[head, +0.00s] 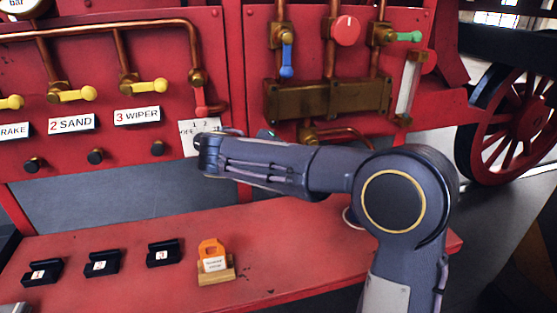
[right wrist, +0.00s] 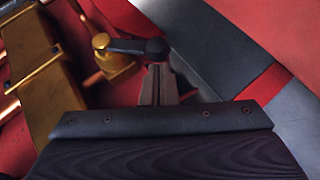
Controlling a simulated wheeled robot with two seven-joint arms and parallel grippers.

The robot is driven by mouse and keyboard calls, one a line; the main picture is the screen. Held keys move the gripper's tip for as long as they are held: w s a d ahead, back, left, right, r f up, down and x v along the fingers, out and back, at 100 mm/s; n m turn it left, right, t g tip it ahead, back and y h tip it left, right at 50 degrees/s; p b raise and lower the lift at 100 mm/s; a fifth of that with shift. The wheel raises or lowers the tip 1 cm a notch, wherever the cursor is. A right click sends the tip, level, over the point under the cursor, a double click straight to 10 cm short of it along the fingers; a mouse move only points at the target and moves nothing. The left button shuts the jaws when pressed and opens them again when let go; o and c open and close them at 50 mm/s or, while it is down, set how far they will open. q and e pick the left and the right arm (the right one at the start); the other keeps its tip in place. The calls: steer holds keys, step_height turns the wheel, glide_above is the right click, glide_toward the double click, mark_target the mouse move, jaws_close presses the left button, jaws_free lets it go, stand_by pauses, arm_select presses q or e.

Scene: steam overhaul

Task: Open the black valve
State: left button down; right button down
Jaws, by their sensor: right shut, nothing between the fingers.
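In the right wrist view the black valve shows as a black lever handle (right wrist: 138,46) on a brass body (right wrist: 116,66). The lever points to the right, across the picture. My right gripper (right wrist: 158,72) is shut and empty. Its fingertips are right by the lever's outer end, and I cannot tell if they touch it. In the head view my right arm crosses in front of the panel, and the gripper's fingers are hidden behind it. A brass fitting (head: 309,133) shows under the manifold there; the black lever is mostly hidden. My left gripper is not in view.
A brass manifold (head: 330,98) with copper pipes sits above, with blue (head: 287,57), red (head: 346,30) and green (head: 404,37) handles. Yellow levers (head: 147,87) line the left panel. A red shelf (head: 130,292) below carries black numbered holders (head: 103,262) and an orange padlock-shaped piece (head: 211,251).

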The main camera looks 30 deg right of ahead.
steer(key=s+d+f+n+t+h+b, duration=0.1)
steer(key=d+f+n+h+b, duration=0.2)
steer(key=b, duration=0.6)
steer(key=shift+d+f+n+h, duration=0.4)
steer(key=shift+d+f+h, duration=0.25)
steer(key=shift+f+h, duration=0.95)
steer(key=shift+s+d+r, duration=0.1)
steer(key=shift+r, duration=0.1)
step_height(320, 180, up, 3)
steer(key=shift+r+p, duration=0.2)
steer(key=shift+p, duration=0.35)
steer(key=s+a+r+p, duration=0.2)
steer(key=s+a+r, duration=0.6)
steer(key=s, duration=0.3)
steer(key=shift+s+r, duration=0.25)
steer(key=shift+r, duration=0.6)
